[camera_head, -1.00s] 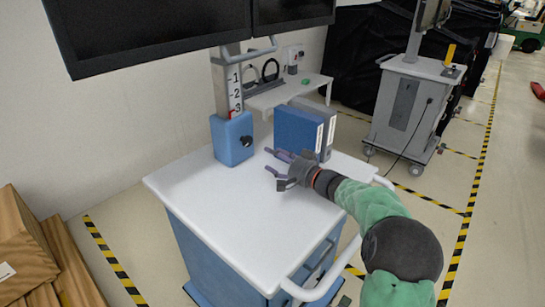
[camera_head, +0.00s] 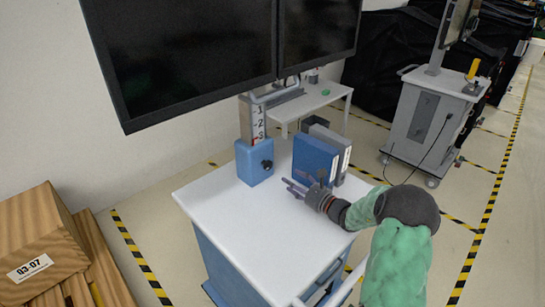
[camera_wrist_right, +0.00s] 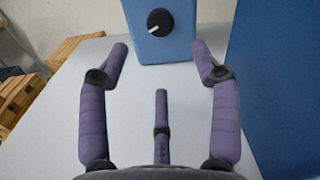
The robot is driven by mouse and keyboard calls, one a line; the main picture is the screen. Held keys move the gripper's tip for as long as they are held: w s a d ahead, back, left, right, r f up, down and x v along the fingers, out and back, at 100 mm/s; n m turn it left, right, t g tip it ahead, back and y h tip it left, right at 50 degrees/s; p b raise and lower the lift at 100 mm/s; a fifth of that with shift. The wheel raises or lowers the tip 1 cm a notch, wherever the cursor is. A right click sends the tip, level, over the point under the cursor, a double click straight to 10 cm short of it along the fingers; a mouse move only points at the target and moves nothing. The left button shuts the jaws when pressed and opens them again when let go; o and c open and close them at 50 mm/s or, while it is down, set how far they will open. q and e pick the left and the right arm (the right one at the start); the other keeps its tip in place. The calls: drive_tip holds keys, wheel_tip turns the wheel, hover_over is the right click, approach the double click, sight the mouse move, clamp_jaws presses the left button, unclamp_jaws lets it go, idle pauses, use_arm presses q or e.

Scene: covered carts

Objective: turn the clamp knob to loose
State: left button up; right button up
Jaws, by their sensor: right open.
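The clamp knob (camera_head: 267,164) is a small black dial on the face of a blue clamp block (camera_head: 250,167) at the foot of the numbered column on the white cart top (camera_head: 225,210). In the right wrist view the knob (camera_wrist_right: 160,22) is ahead at the top middle, with a white mark pointing to the lower left. My right gripper (camera_head: 290,187) is open and empty over the cart top, to the right of the block and apart from it. Its purple fingers (camera_wrist_right: 160,62) are spread in the right wrist view. My left gripper is not in view.
Blue and grey binders (camera_head: 315,158) stand close beside my right gripper. Large dark monitors (camera_head: 190,50) hang above the cart. Wooden crates (camera_head: 40,245) are at the lower left. The front left of the cart top is clear.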

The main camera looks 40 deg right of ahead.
sight(269, 167)
drive_tip(key=m+p, duration=0.2)
drive_tip(key=m, duration=0.3)
drive_tip(key=shift+s, duration=0.15)
drive_tip(key=w, duration=0.3)
drive_tip(key=w+b, duration=0.1)
drive_tip(key=w, duration=0.3)
drive_tip(key=w+a, duration=0.1)
drive_tip(key=w, duration=0.2)
drive_tip(key=shift+w, duration=0.35)
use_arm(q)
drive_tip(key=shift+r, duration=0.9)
use_arm(e)
drive_tip(key=c, duration=1.1)
use_arm(q)
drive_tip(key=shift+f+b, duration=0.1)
drive_tip(key=shift+b, duration=0.2)
use_arm(e)
drive_tip(key=shift+c, duration=0.2)
